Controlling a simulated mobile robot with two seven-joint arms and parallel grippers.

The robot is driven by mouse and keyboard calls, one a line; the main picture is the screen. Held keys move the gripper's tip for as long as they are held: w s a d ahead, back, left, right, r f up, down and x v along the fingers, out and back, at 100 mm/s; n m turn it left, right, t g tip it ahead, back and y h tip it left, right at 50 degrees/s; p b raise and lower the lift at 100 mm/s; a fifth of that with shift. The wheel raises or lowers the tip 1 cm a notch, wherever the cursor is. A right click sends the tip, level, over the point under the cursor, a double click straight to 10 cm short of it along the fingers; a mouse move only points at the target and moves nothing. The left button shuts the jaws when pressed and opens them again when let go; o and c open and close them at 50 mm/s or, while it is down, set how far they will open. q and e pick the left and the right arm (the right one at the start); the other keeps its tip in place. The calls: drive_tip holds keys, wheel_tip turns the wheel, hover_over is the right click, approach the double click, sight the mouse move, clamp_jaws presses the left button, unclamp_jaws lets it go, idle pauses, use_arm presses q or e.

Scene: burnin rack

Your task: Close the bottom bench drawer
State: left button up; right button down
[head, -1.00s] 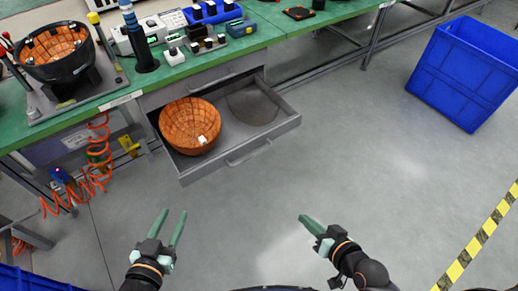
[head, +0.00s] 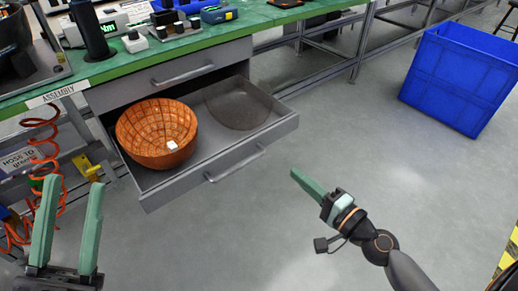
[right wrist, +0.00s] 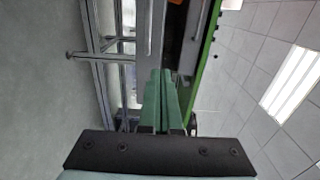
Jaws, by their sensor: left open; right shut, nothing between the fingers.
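The bottom bench drawer (head: 215,168) is pulled out below the green bench, with a bar handle (head: 236,164) on its grey front. An orange patterned bowl (head: 156,134) with a small white piece in it sits in the drawer's left part. A dark round patch (head: 238,106) shows on the right part of its floor. My left gripper (head: 71,205) is open and empty, left of the drawer and nearer to me. My right gripper (head: 297,176) is shut and empty, right of the drawer front and apart from it. Its closed fingers show in the right wrist view (right wrist: 161,85).
A shut upper drawer (head: 180,78) is above the open one. Orange coiled hose (head: 30,165) hangs left of the drawers. A blue crate (head: 462,78) stands on the floor at right. The grey floor before the drawer is clear.

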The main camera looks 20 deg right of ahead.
sight(255, 139)
drive_tip(key=p+x, duration=0.3)
drive_tip(key=x, duration=0.9)
drive_tip(key=shift+w, duration=0.1)
drive_tip(key=shift+w+a+p, duration=0.25)
drive_tip(key=shift+w+p, duration=0.05)
drive_tip(key=shift+w, duration=0.25)
use_arm(q)
drive_tip(key=r, duration=0.4)
drive_tip(key=shift+a+r, duration=0.1)
drive_tip(key=shift+a, duration=0.15)
use_arm(e)
drive_tip(key=shift+w, duration=0.15)
